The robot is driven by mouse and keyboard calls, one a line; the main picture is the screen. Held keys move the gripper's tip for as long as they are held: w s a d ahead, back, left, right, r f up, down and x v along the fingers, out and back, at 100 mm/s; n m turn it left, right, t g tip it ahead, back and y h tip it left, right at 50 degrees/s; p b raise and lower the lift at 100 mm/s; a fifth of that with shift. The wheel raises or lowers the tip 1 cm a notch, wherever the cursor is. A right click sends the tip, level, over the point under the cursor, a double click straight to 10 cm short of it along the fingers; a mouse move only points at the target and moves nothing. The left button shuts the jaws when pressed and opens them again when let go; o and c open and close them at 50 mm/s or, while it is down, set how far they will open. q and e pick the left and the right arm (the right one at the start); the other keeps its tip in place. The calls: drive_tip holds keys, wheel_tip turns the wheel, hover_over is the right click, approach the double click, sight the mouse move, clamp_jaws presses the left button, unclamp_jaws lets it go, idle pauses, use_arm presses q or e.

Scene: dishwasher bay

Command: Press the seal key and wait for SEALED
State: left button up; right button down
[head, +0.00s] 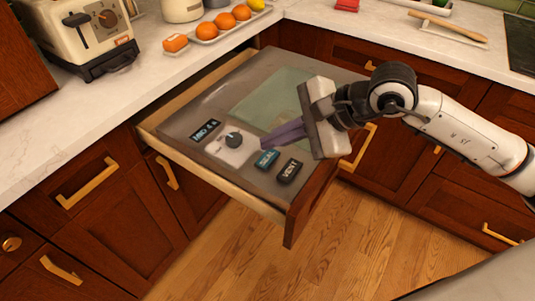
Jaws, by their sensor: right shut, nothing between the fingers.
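An open drawer holds a grey panel (185,119) with a pale green lid or window (262,98). At the panel's near end are a teal key (266,159), with lettering too small to read surely, and a dark key marked VENT (289,171). A dark display (205,131) seems to read MID; no SEALED shows on it. A dark knob (234,139) sits on a white plate between display and keys. My right gripper (265,142) is shut and empty, its purple fingertips just beyond the teal key; I cannot tell whether they touch the panel. My left gripper is out of view.
A toaster-like appliance (95,35) stands on the left counter. Several oranges (225,20) sit on a tray behind the drawer. A board with a wooden-handled tool (448,26) lies on the right counter. The drawer front (312,204) juts over the wood floor.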

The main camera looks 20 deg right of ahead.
sight(273, 160)
drive_tip(key=shift+r+p, duration=0.85)
drive_tip(key=shift+r, duration=1.05)
